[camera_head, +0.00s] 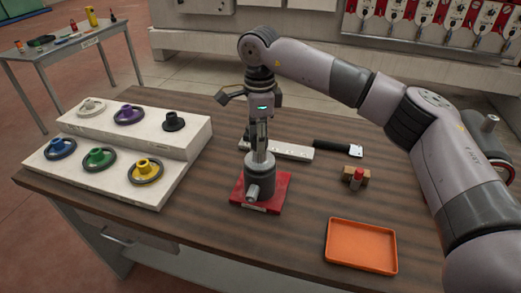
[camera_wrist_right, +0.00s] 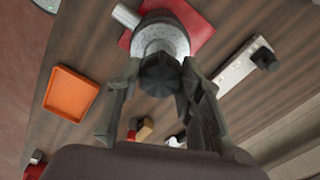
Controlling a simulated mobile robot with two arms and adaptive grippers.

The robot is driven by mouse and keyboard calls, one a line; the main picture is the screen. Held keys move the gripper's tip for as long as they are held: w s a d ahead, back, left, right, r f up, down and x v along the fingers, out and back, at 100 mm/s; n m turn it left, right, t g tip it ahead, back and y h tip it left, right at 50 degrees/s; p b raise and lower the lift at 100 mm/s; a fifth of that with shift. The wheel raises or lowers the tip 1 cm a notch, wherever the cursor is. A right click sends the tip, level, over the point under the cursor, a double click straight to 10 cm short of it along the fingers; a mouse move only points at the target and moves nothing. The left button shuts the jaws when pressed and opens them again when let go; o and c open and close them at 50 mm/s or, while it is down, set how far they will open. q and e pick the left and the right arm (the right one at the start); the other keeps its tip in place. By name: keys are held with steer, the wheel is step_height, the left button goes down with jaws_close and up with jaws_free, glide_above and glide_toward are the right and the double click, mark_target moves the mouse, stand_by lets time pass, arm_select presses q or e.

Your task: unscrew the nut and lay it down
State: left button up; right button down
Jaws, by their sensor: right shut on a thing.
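The dark nut (camera_wrist_right: 160,76) sits on top of a grey metal cylinder (camera_head: 258,187) that stands upright on a red base plate (camera_head: 275,196). My right gripper (camera_head: 260,152) points straight down over the cylinder. In the right wrist view its two fingers (camera_wrist_right: 158,85) are on either side of the nut and shut on it. In the head view the fingers hide the nut. I cannot tell whether the nut is still on its thread. My left gripper is in neither view.
An empty orange tray (camera_head: 360,247) lies at the front right of the table. A white stepped rack (camera_head: 160,190) with several coloured knobs stands at the left. Behind the cylinder are a white bar (camera_head: 290,150), a black-handled tool (camera_head: 338,148) and a small block with a red part (camera_head: 357,175).

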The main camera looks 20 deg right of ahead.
steer(key=n, duration=0.6)
steer(key=shift+n, duration=0.4)
steer(key=c, duration=1.2)
jaws_free()
steer(key=shift+c, duration=0.2)
